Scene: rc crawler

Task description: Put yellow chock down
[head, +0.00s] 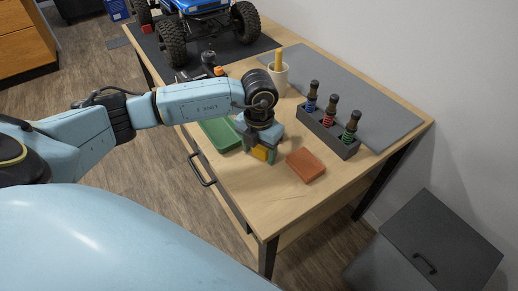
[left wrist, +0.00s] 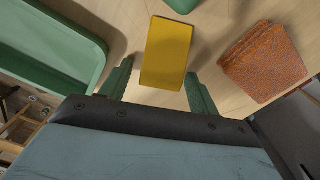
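My right gripper is not in view.
A green tray (left wrist: 60,45) lies left of the chock, and an orange-brown block (head: 305,165) lies right of it. Bare wood shows near the front edge.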

